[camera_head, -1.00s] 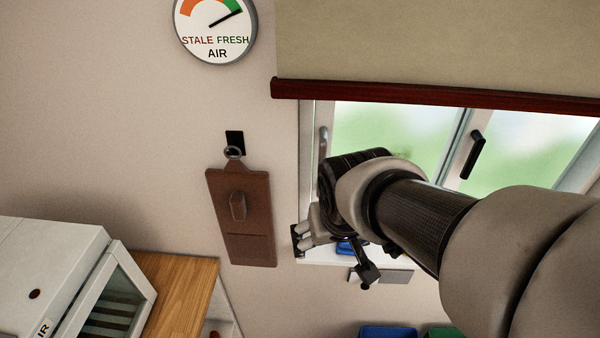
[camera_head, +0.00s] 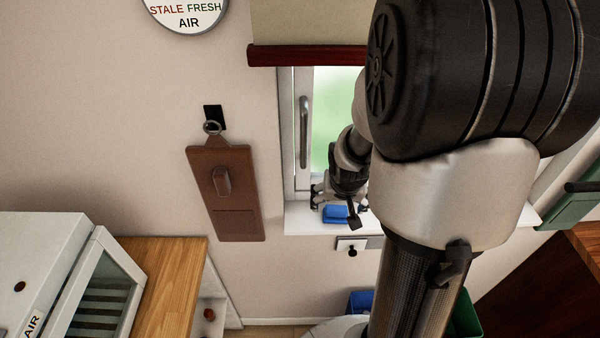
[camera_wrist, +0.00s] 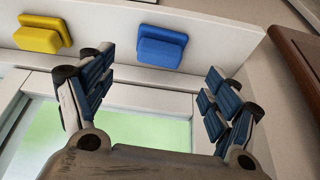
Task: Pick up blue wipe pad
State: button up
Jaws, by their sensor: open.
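The blue wipe pad (camera_wrist: 162,47) lies on the white window sill in the wrist view, ahead of my gripper and between the lines of its two fingers. It also shows in the head view (camera_head: 336,214), just below my gripper and partly hidden. My gripper (camera_wrist: 160,92) is open and empty, its fingers spread wide on either side of the pad and apart from it. In the head view my gripper (camera_head: 336,197) is at the window's lower left corner, partly hidden by my own arm.
A yellow pad (camera_wrist: 43,35) lies on the sill left of the blue one. The window handle (camera_head: 304,120) and a brown hanging board (camera_head: 226,195) are nearby. Blue (camera_head: 360,301) and green (camera_head: 465,318) bins stand below. A white cabinet (camera_head: 45,265) sits on a wooden counter (camera_head: 172,285).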

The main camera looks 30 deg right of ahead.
aim_at(337, 208)
jog(key=b+x, duration=0.2)
jog(key=x, duration=0.4)
jog(key=shift+w+d+f+b, duration=0.1)
jog(key=shift+d+f+b, duration=0.05)
jog(key=shift+f+b, duration=0.2)
jog(key=shift+c, duration=0.4)
jog(key=c, duration=1)
